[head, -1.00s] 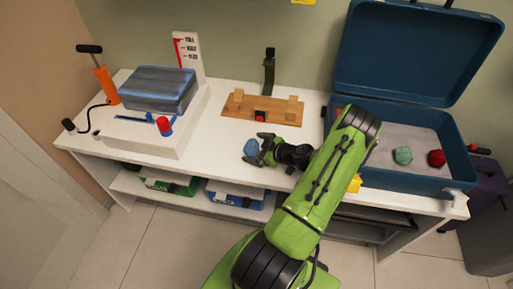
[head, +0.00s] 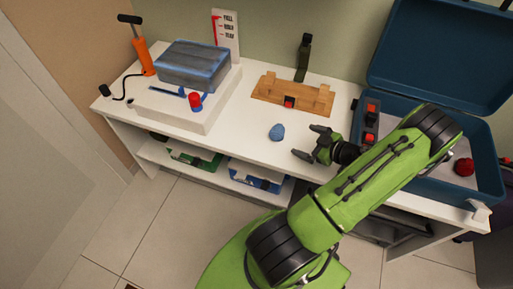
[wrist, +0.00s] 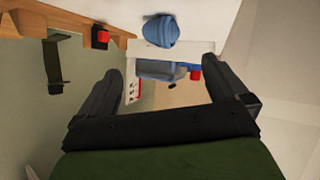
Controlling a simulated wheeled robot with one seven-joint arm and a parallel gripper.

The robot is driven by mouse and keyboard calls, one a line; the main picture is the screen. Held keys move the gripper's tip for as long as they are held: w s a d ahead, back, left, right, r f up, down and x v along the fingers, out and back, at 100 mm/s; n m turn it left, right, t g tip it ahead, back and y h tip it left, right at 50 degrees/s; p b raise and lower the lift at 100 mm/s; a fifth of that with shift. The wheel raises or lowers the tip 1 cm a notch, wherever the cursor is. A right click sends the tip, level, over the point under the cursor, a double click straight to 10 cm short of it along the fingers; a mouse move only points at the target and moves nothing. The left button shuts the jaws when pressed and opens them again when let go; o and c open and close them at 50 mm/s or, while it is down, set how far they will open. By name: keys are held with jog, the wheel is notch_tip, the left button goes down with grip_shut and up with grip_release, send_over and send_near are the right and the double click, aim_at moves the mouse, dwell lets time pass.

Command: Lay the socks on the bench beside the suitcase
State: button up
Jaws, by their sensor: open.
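A blue rolled pair of socks (head: 277,132) rests on the white bench (head: 235,140), left of the suitcase. The socks also show near the top of the wrist view (wrist: 160,30). My gripper (head: 308,142) is open and empty, just right of the socks and apart from them. In the wrist view its two fingers (wrist: 163,70) are spread with nothing between them. The open blue suitcase (head: 486,165) stands at the right end of the bench. A red rolled item (head: 464,167) lies in it. My arm hides part of the suitcase.
A wooden stand (head: 292,94) sits behind the socks, with a dark green upright object (head: 303,58) behind it. A grey-blue packed block (head: 192,66) is on a white platform at left, near an orange pump (head: 141,55). Bins sit on the lower shelf.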

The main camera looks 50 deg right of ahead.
jog(key=w+a+r+n+g+y, duration=0.1)
jog(key=w+a+r+g, duration=0.3)
jog(key=a, duration=0.3)
jog(key=w+a+r+g+y, duration=0.1)
jog(key=w+a+r, duration=0.3)
jog(key=a+r, duration=0.2)
jog(key=w+a+r+n+g+y, duration=0.1)
jog(key=w+a+r+g, duration=0.3)
jog(key=a, duration=0.3)
jog(key=s+a+r+m+t+h, duration=0.2)
jog(key=s+a+r+m, duration=0.2)
jog(key=s+a+r, duration=0.7)
jog(key=s+a, duration=0.1)
jog(key=a, duration=0.3)
jog(key=shift+s+r+m, duration=0.2)
jog(key=shift+r+m, duration=0.1)
jog(key=shift+m, duration=0.1)
